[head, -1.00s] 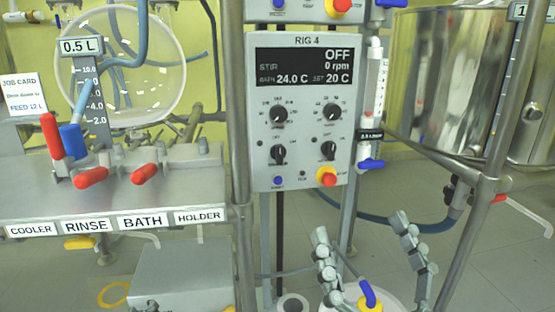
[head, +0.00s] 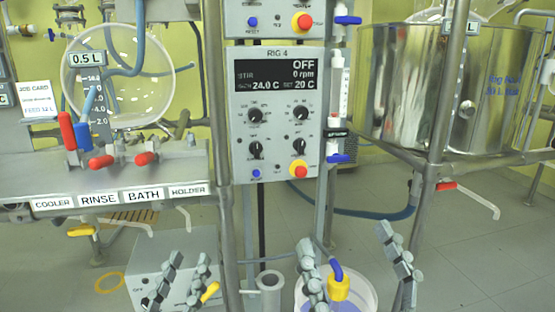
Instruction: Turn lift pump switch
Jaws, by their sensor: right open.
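A grey box (head: 150,258) stands low at the lower left in the head view, with a small OFF mark on its front. A yellow handle (head: 211,291) shows at its right front, partly hidden by a finger; I cannot read a lift pump label. My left gripper (head: 187,260) is in front of the box, its fingers apart with nothing seen between them. The yellow handle shows just right of its right finger; I cannot tell whether they touch. My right gripper (head: 345,240) is open, its fingers wide apart, in front of a bucket.
The white bucket (head: 366,289) holds a yellow-and-blue hose fitting (head: 339,285). A RIG 4 control panel (head: 278,115) hangs above on steel posts. A bench with red-handled valves (head: 102,162) is at left. A steel vessel (head: 405,85) is at right. A grey cylinder (head: 270,285) stands between the grippers.

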